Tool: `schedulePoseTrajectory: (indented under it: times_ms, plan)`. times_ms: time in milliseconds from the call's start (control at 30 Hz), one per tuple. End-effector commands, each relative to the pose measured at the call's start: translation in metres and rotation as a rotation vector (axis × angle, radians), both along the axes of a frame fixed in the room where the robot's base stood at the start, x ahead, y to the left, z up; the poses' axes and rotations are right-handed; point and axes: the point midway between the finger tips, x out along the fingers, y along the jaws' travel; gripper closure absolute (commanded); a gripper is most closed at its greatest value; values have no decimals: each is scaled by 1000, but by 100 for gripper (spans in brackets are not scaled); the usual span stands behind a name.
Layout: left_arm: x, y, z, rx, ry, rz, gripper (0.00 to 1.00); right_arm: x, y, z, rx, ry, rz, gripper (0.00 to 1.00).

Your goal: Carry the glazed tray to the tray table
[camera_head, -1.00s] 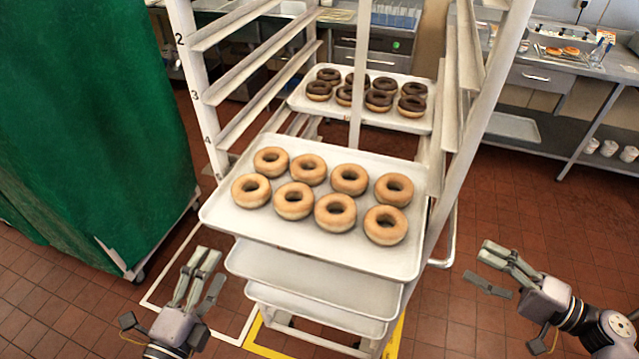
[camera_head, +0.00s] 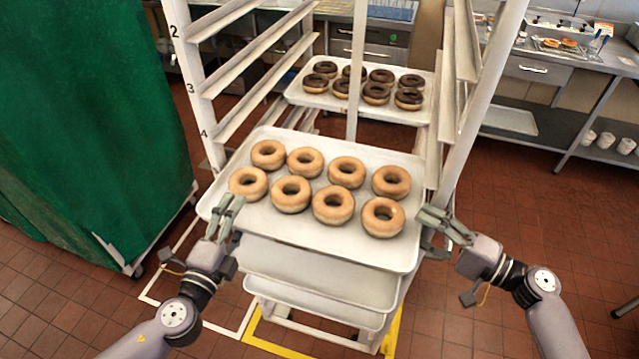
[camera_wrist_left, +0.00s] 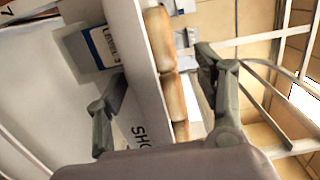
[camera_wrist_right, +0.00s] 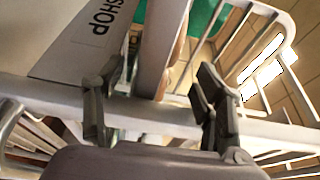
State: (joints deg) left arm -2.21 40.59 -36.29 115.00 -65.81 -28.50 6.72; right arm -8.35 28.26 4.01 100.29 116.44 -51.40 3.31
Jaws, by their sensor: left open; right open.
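A white tray (camera_head: 300,232) of several golden ring doughnuts sticks out of the front of the white rack (camera_head: 192,75). My left gripper (camera_head: 226,218) is open at the tray's front left edge. In the left wrist view, the tray edge (camera_wrist_left: 137,60) and doughnuts (camera_wrist_left: 160,45) show between the open fingers (camera_wrist_left: 165,95). My right gripper (camera_head: 432,234) is open at the tray's right edge. In the right wrist view, the tray edge (camera_wrist_right: 155,50) lies between the open fingers (camera_wrist_right: 150,100). I cannot tell whether any finger touches it. I cannot identify the tray table.
A second tray (camera_head: 345,106) with chocolate-topped doughnuts sits further back in the rack. Empty trays (camera_head: 310,270) sit below the front tray. A green covered rack (camera_head: 90,120) stands at left. Steel counters (camera_head: 560,70) line the back right. Floor at right (camera_head: 560,220) is clear.

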Motion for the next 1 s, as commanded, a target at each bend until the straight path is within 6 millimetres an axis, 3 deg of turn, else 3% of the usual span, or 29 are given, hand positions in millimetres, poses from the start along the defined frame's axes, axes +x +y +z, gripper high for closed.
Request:
schedulePoseTrajectory:
  times_ms: [200, 400, 767, 1000]
  plan:
    - [36, -9, 1, -1, -2, 0, 37, 22, 29, 0, 1, 0, 0, 37]
    - [52, -14, 0, 0, -1, 0, 37, 33, 43, 0, 2, 1, -1, 37]
    - [55, -15, 0, -1, 0, 0, 37, 35, 45, -1, 0, 2, -1, 37]
    - [55, -14, 0, -1, 0, 0, 52, 35, 45, 0, 0, 1, -1, 52]
